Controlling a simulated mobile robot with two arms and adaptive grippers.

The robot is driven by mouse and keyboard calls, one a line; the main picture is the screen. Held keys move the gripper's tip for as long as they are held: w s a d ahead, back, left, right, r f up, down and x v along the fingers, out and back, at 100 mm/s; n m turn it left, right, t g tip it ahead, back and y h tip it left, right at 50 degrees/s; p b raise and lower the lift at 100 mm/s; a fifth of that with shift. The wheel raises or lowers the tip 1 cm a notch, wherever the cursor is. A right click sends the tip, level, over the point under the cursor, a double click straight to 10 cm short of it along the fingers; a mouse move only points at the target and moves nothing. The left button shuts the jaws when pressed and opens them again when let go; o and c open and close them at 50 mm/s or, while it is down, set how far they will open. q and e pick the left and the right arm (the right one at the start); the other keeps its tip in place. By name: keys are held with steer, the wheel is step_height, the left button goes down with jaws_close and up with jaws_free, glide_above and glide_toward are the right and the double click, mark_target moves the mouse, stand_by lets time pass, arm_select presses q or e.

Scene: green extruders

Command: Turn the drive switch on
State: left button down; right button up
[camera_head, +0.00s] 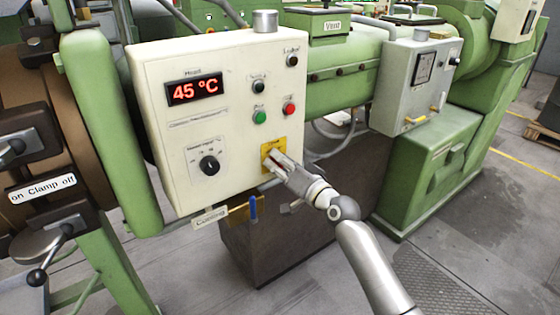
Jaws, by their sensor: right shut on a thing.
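A cream control box (222,130) on the green extruder carries a red "45 °C" display (195,90). A yellow plate (268,145) sits at its lower right; the switch on it is mostly hidden behind my right gripper (272,160). My right gripper reaches in from the lower right, its fingertips at the yellow plate and shut on the switch there. The switch's own position cannot be seen. I cannot read which control is labelled as the drive switch. My left gripper does not show.
A black knob (209,166), a green button (260,117), a red button (289,109) and black knobs are on the same box. A blue-handled valve (253,207) hangs below. A grey box (405,85) stands to the right.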

steer(key=m+p, duration=0.1)
steer(key=m, duration=0.4)
steer(key=shift+m+p, duration=0.3)
stand_by(0.4)
steer(key=o, duration=1)
steer(key=v, duration=1.2)
